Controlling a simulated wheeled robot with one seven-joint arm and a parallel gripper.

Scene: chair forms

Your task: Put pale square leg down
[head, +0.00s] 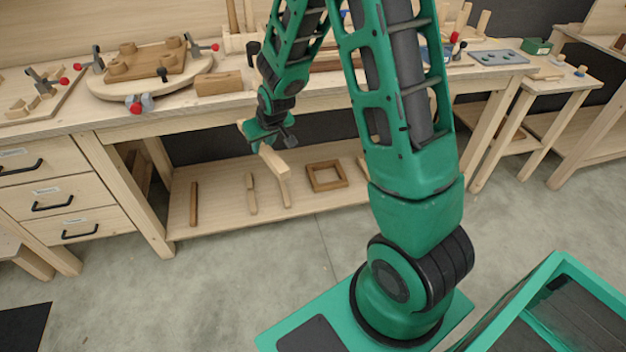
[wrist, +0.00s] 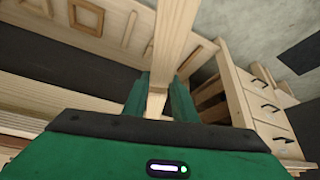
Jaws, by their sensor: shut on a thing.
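My gripper (head: 267,141) is at the front edge of the bench, above the lower shelf. It is shut on a pale square leg (head: 274,160), which slants down and to the right from the jaws. In the wrist view the leg (wrist: 176,35) runs from between the green fingers (wrist: 158,100) to the top edge, so its far end is cut off there. I cannot tell whether the leg's lower end touches anything.
The lower shelf (head: 222,205) holds a dark stick (head: 193,203), a pale stick (head: 251,194) and a square wooden frame (head: 326,176). The bench top (head: 75,119) is above, with a round board (head: 100,85) and clamps. Drawers (head: 62,199) stand left. Open floor lies in front.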

